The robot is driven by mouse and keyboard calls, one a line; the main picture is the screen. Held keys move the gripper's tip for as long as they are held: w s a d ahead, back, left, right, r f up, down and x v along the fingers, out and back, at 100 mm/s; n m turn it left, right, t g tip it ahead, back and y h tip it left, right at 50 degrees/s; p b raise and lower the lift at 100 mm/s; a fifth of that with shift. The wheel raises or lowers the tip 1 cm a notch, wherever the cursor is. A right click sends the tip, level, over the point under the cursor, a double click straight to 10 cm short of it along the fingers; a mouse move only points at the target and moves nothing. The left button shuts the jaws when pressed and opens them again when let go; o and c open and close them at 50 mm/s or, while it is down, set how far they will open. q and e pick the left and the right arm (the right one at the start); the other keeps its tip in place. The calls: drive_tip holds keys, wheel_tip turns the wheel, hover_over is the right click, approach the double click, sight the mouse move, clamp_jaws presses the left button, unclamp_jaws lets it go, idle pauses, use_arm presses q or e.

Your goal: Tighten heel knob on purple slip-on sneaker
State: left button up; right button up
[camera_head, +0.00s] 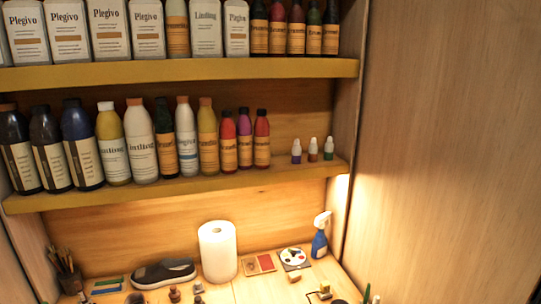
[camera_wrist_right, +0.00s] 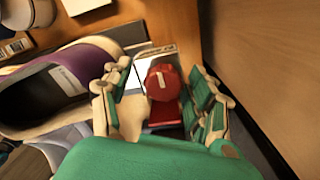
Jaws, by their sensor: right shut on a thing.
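The purple slip-on sneaker (camera_wrist_right: 88,62) shows in the right wrist view at the left, with a dark opening and a pale sole edge. The red heel knob (camera_wrist_right: 163,82) is at the upper middle, on a metal and red fixture (camera_wrist_right: 166,112) beyond the sneaker's right end. My right gripper (camera_wrist_right: 160,88) has its green and cream fingers on either side of the knob and is shut on it. The fingers hide parts of the fixture. The left gripper is in neither view.
In the head view, a dark sneaker (camera_head: 163,273), a paper towel roll (camera_head: 217,252), a blue spray bottle (camera_head: 320,236) and a brush cup (camera_head: 67,277) stand on the bench. Bottles fill the shelves above. A wooden panel (camera_wrist_right: 270,60) stands close to my gripper's right.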

drive_tip(key=shift+d+r, duration=0.1)
drive_tip(key=shift+d, duration=0.25)
drive_tip(key=shift+w+r+p, duration=0.2)
drive_tip(key=shift+r+p, duration=0.55)
drive_tip(key=shift+r, duration=0.05)
drive_tip(key=shift+s+d+r+p, duration=0.1)
drive_tip(key=shift+r+p, duration=0.45)
drive_tip(key=shift+r, duration=0.1)
drive_tip(key=shift+a+r+p, duration=0.25)
drive_tip(key=shift+r+p, duration=0.1)
drive_tip(key=shift+r, duration=0.65)
drive_tip(key=shift+f, duration=0.1)
